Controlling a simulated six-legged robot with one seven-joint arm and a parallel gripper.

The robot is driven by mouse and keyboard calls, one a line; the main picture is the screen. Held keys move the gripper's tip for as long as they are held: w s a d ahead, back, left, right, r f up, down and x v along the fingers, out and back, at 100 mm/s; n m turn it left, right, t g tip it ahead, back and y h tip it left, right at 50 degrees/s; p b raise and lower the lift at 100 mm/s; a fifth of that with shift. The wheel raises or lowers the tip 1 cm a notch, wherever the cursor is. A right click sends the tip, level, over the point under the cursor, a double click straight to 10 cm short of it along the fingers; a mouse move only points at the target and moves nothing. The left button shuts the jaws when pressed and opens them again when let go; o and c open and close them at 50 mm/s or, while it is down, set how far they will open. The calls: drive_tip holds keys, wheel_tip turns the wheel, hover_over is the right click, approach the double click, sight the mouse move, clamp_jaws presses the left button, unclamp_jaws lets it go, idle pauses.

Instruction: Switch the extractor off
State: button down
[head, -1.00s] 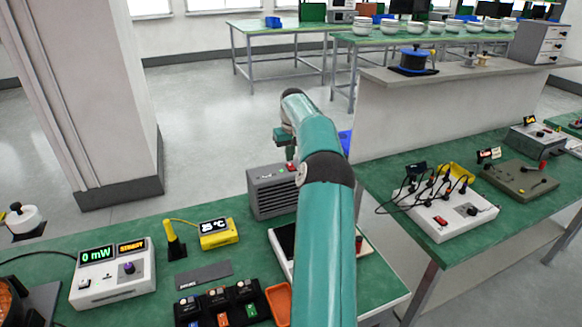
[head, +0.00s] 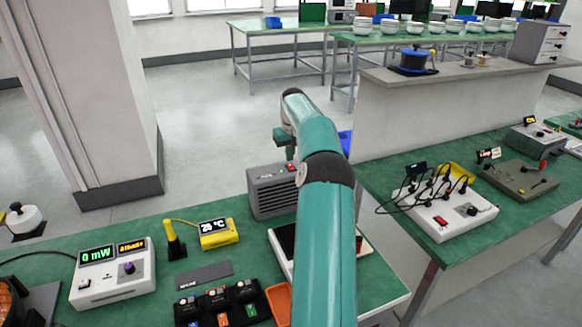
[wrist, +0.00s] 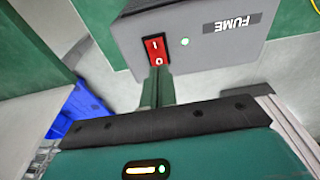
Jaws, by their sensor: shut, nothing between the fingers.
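The extractor is a grey box (head: 270,193) with a slatted front, at the back edge of the green bench in the head view. In the wrist view its top (wrist: 200,30) bears a FUME label, seen upside down. A red rocker switch (wrist: 155,48) marked I and O sits near its edge, with a lit green light (wrist: 184,42) beside it. My gripper (head: 290,153) is shut and empty, just above the switch. In the wrist view its fingers (wrist: 160,76) end at the O side of the switch; I cannot tell whether they touch it.
A yellow temperature display (head: 217,233), a power meter (head: 115,272) and a dark block tray (head: 222,305) stand left and in front. A white box with plugged cables (head: 447,210) is on the right bench. A blue bin (wrist: 80,110) lies below in the wrist view.

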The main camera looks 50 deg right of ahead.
sight(290, 165)
drive_tip(key=shift+f, duration=0.95)
idle(0.5)
drive_tip(key=shift+r, duration=3.55)
